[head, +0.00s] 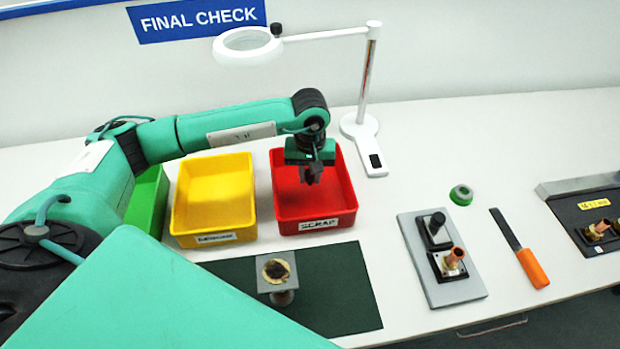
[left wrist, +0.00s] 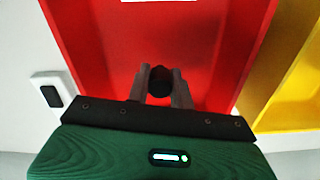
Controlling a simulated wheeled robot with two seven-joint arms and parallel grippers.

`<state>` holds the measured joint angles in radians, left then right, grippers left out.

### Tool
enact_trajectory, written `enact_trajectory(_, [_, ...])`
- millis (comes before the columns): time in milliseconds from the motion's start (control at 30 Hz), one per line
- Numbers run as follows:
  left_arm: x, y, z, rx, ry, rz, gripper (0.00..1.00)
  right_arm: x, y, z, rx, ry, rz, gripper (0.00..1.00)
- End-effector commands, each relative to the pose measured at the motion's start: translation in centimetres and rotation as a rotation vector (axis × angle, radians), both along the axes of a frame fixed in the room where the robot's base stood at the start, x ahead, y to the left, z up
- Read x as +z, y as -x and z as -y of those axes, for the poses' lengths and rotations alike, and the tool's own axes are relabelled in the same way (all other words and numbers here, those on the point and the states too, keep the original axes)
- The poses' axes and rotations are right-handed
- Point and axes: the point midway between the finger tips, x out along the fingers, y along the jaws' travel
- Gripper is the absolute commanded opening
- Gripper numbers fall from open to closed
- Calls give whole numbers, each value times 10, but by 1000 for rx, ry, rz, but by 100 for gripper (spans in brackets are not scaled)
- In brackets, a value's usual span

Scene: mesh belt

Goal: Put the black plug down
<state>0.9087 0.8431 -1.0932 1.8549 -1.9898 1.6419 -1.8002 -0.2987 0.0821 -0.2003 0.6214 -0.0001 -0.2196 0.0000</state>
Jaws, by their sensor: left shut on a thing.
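My left gripper (head: 311,175) is above the red bin labelled SCRAP (head: 338,218). In the left wrist view its fingers (left wrist: 160,95) are shut on a black plug (left wrist: 159,79), a small dark round thing between the fingertips. The red bin floor (left wrist: 110,50) lies beneath it and looks bare. In the head view the held plug is too dark and small to tell from the fingers. My right gripper is not in view.
A yellow bin (head: 180,215) and a green bin (head: 150,195) stand left of the red one. A magnifier lamp (head: 360,125) stands behind to the right. A grey plate with fittings (head: 462,293), a green ring (head: 461,195) and an orange-handled file (head: 532,268) lie further right.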

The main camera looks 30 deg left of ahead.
Motion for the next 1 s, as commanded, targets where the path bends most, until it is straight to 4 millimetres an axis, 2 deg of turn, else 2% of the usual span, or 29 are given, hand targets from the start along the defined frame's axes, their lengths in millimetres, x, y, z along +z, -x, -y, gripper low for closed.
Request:
enact_trajectory(100, [-18, 1, 0, 2, 1, -5, 1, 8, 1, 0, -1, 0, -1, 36])
enact_trajectory(200, [-27, 0, 0, 0, 0, -1, 1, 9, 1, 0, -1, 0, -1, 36])
enact_trajectory(533, [-31, 0, 0, 0, 0, 0, 1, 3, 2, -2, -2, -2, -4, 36])
enact_trajectory(567, [-31, 0, 0, 0, 0, 0, 24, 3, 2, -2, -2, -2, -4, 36])
enact_trajectory(667, [-30, 0, 0, 0, 0, -1, 44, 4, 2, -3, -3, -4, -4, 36])
enact_trajectory(1000, [-28, 0, 0, 1, 0, -1, 44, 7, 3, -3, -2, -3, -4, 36])
